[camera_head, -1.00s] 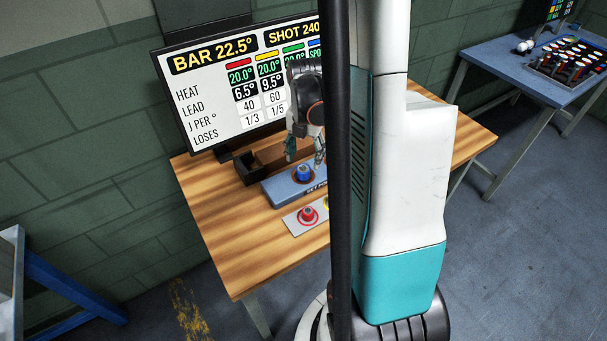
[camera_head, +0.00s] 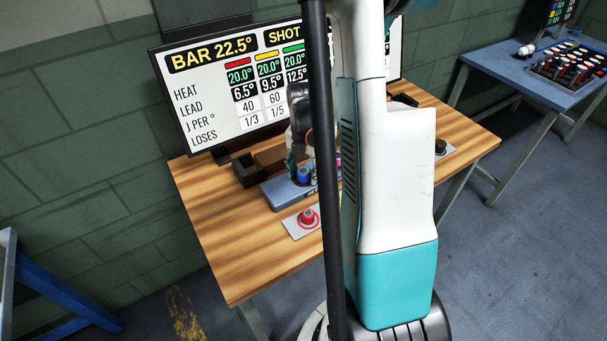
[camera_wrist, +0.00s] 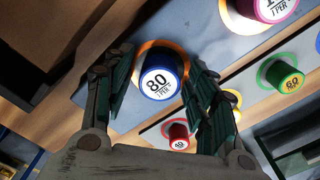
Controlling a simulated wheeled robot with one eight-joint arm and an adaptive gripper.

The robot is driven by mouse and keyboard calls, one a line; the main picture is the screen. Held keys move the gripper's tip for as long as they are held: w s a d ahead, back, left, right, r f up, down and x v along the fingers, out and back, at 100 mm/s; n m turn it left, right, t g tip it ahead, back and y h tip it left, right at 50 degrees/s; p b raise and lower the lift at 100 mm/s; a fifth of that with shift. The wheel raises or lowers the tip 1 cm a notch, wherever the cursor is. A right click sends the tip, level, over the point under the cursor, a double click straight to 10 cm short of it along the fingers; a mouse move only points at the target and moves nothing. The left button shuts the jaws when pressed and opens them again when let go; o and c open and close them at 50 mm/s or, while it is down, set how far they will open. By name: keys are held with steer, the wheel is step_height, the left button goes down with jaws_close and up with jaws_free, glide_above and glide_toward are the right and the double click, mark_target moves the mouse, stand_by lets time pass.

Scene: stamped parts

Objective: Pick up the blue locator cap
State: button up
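The blue locator cap (camera_head: 303,175) stands upright on a blue-grey block on the wooden table. In the wrist view the cap (camera_wrist: 158,82) has a white top marked 80 and an orange ring around its base. My gripper (camera_wrist: 156,57) is open, with one green-padded finger on each side of the cap. A gap shows by the left finger; whether the right finger touches the cap I cannot tell. In the head view my gripper (camera_head: 302,163) is low at the cap, partly hidden by a dark post.
A magenta cap (camera_wrist: 268,8) stands on the same block to the right. A dark open box (camera_head: 246,170) and a large screen (camera_head: 225,90) stand behind.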

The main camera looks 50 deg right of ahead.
steer(key=c, duration=0.8)
steer(key=shift+o, duration=0.2)
